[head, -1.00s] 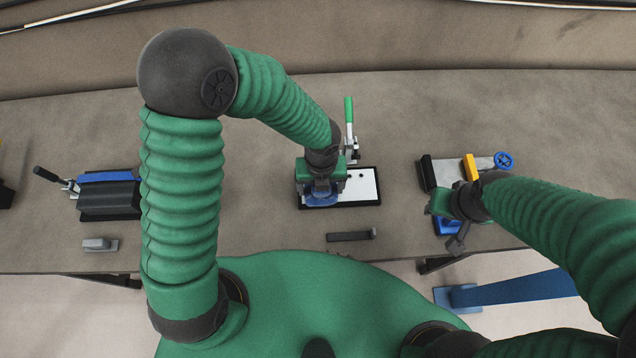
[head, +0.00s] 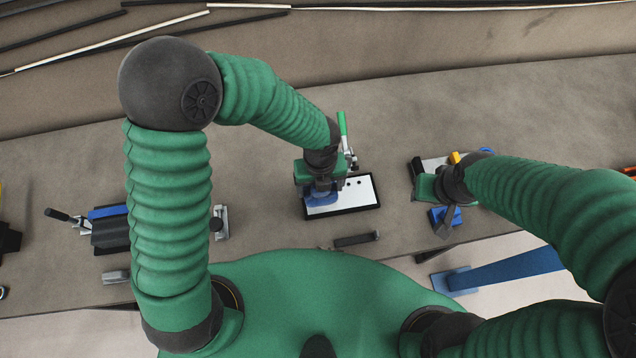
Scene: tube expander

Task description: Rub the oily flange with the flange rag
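My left gripper (head: 320,188) points down over the left part of a white plate in a black-rimmed tray (head: 360,195). A blue piece (head: 321,199), which may be the flange rag, shows directly under this gripper. The fingertips are hidden, so I cannot tell whether they grip it. No flange can be made out; one may be hidden under the gripper or the blue piece. My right gripper (head: 440,198) is at the right fixture, close to a blue block (head: 444,216). Its fingers are too hidden to tell whether they are open or shut.
A green-handled clamp (head: 344,130) stands behind the tray. A dark bar (head: 356,239) lies in front of it. A black and blue clamp fixture (head: 110,230) and a small grey block (head: 116,276) are at the left. The table between tray and right fixture is clear.

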